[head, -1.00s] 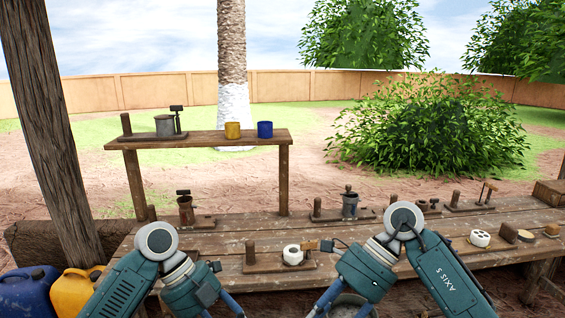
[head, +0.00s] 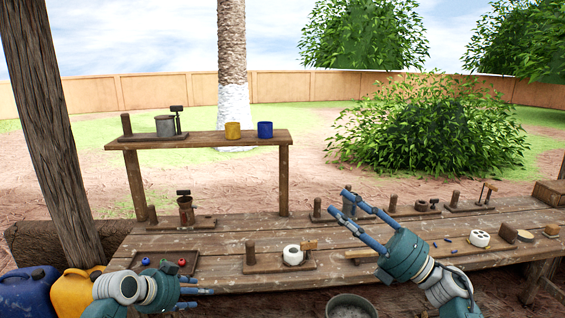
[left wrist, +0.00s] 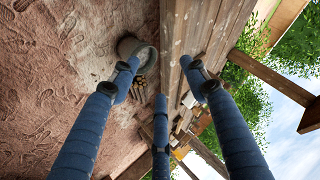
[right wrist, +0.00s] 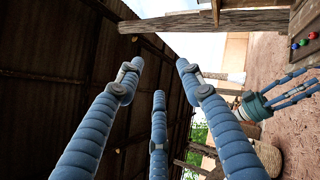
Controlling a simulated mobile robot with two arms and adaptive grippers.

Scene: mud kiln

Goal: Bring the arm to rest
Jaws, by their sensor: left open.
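My right gripper (head: 338,200) reaches up and left above the wooden bench (head: 225,240) in the head view. Its blue fingers are spread. The right wrist view shows nothing between them. My left gripper (head: 203,291) is low at the bench's front left edge, fingers pointing right. In the left wrist view its fingers (left wrist: 162,75) are apart and empty, with the bench edge and bare ground beyond. The right wrist view also shows a teal and blue gripper of mine (right wrist: 285,93) at the right.
A raised shelf (head: 205,138) holds a grey pot, a yellow cup (head: 232,130) and a blue cup (head: 265,129). The bench carries a white roll (head: 292,255) and several small fixtures. A metal bucket (head: 350,305) stands below the front edge. Jerrycans (head: 75,292) stand at lower left.

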